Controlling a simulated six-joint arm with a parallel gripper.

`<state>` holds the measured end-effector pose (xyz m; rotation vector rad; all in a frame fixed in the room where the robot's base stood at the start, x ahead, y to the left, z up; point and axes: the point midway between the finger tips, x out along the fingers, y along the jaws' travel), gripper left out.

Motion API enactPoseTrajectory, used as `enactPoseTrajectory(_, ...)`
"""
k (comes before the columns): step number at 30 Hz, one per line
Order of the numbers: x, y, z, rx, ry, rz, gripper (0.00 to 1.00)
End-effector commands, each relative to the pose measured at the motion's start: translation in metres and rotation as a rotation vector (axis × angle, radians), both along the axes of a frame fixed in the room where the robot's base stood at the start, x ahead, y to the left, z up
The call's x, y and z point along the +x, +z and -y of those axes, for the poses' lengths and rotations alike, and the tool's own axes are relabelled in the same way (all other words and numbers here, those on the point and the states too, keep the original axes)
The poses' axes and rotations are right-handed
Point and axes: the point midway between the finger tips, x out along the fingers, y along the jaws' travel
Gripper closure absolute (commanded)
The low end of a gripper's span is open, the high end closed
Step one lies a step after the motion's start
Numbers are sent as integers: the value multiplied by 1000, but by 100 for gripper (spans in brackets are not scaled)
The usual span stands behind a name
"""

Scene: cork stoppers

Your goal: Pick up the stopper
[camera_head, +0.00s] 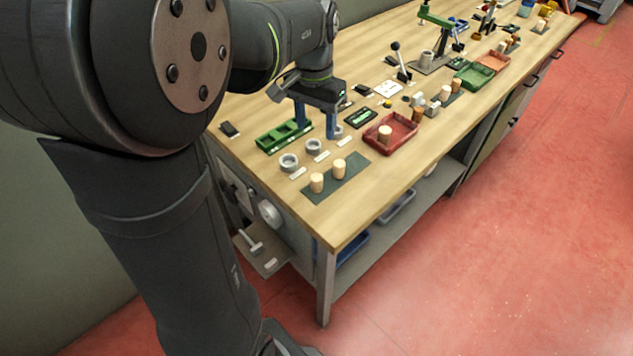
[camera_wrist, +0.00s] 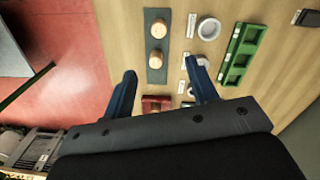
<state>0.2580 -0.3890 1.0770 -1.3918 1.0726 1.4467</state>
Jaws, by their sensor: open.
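Two pale cork stoppers stand on a dark grey-green mat (camera_head: 350,178) at the near end of the bench, a left one (camera_head: 317,182) and a right one (camera_head: 338,168). The wrist view shows two stoppers, an upper one (camera_wrist: 158,30) and a lower one (camera_wrist: 155,60), on the mat (camera_wrist: 157,77). A third stopper (camera_head: 384,131) stands in a red tray (camera_head: 407,141). My gripper (camera_head: 316,136) is open and empty, with blue fingers, near the green tray and grey rings, behind the mat. In the wrist view its fingertips (camera_wrist: 160,68) are apart; which stopper is meant I cannot tell.
A green compartment tray (camera_head: 283,135) and grey rings, one at the left (camera_head: 289,162) and one in the middle (camera_head: 313,146), are close to my gripper. White labels lie beside them. More stoppers, trays and a lever tool (camera_head: 399,62) stand farther along. The bench's front corner is clear.

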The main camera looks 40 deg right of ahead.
Motion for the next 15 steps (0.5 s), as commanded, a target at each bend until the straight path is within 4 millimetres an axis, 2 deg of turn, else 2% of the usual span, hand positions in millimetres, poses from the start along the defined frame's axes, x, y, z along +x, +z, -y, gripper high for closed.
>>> enactPoseTrajectory(3, -7, -3, -1, -9, -102, 25, 47)
enactPoseTrajectory(7, -8, -14, -1, -9, -135, 32, 47)
enactPoseTrajectory(15, -8, -70, -2, -7, -131, 29, 47)
